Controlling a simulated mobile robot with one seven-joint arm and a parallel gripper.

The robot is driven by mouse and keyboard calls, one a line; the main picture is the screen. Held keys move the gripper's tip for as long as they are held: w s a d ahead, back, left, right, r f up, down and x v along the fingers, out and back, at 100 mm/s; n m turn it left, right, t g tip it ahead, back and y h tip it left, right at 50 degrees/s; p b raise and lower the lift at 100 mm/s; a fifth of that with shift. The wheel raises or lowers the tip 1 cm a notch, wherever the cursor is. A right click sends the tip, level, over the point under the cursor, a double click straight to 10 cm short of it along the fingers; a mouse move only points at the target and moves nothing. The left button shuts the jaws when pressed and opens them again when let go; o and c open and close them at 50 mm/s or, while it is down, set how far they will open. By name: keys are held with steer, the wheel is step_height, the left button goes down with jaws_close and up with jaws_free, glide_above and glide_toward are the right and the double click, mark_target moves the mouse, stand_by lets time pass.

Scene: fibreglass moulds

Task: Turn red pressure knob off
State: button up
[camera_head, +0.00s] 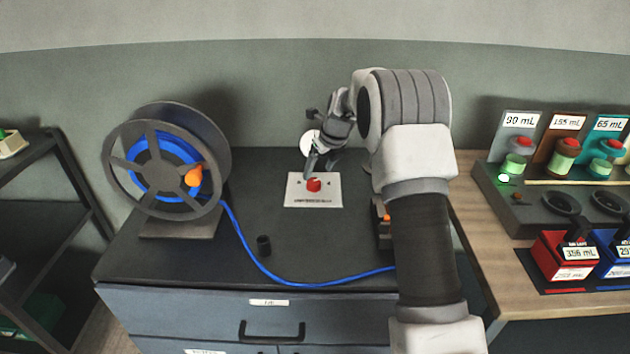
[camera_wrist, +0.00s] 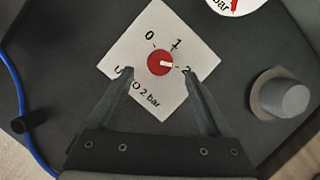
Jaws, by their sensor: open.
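The red pressure knob (camera_head: 314,184) sits on a white label plate (camera_head: 300,200) on the dark cabinet top. My gripper (camera_head: 311,166) is above the plate in the head view. In the wrist view my gripper (camera_wrist: 171,72) is open, with one fingertip to each side of the knob, slightly below it in the picture. The fingers appear apart from the knob.
A hose reel (camera_head: 165,160) with blue hose (camera_head: 290,284) stands at left. A round gauge (camera_wrist: 234,6) and a grey round knob (camera_wrist: 284,97) flank the plate. A wooden bench (camera_head: 465,215) with dispensers is at right.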

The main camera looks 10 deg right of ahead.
mark_target(314, 181)
steer(key=x, duration=0.5)
steer(key=shift+f, duration=0.15)
jaws_close()
